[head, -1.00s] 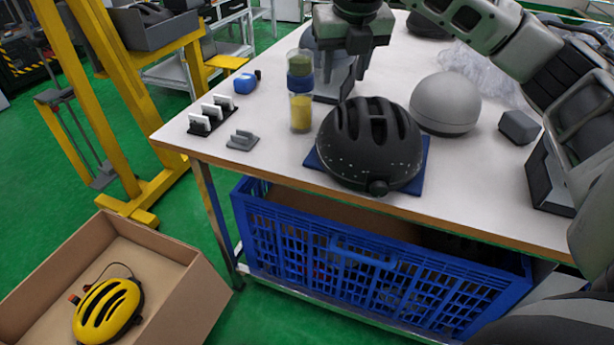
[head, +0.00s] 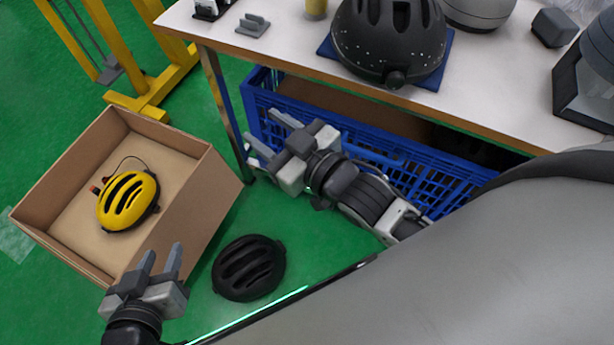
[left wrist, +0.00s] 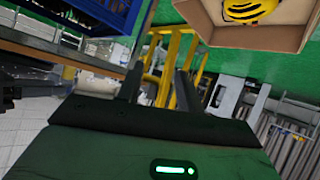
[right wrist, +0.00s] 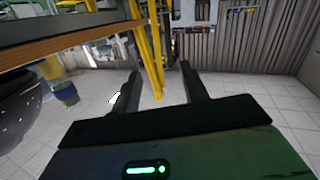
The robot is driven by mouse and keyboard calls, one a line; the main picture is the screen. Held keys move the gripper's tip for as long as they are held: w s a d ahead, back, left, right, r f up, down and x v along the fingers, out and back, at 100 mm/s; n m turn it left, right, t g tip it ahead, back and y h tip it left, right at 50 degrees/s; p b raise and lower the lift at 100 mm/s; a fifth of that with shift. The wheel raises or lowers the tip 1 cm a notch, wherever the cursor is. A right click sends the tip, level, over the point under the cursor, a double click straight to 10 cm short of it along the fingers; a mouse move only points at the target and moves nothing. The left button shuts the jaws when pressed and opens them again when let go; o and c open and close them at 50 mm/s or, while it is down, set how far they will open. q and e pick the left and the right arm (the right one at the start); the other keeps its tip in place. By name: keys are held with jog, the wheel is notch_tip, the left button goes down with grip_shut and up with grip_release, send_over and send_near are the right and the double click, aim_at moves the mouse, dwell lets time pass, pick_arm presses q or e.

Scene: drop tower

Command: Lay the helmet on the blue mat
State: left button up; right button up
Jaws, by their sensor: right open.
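A black speckled helmet (head: 388,40) rests on the blue mat (head: 438,78) on the table; most of the mat is hidden under it. The helmet also shows at the left edge of the right wrist view (right wrist: 18,115). A yellow helmet (head: 128,200) lies in the cardboard box; part shows in the left wrist view (left wrist: 248,10). Another black helmet (head: 249,267) lies on the green floor. My left gripper (head: 160,254) is open and empty, between the box and the floor helmet. My right gripper (head: 257,126) is open and empty, in front of the crate, below the table edge.
The blue crate (head: 385,163) stands under the table (head: 505,105). The cardboard box (head: 185,190) stands on the floor at left. A grey dome (head: 478,12) and a dark block (head: 555,27) are right of the mat. A yellow frame (head: 150,95) rises behind the box.

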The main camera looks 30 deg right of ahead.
jog(key=s+d+f+m+g+h, duration=0.2)
jog(key=s+f+m+g, duration=0.1)
jog(key=s+f, duration=0.5)
jog(key=shift+s+d+f+g, duration=0.15)
jog(key=shift+s+f+g, duration=0.2)
jog(key=shift+f+g, duration=0.5)
jog(key=shift+r, duration=0.15)
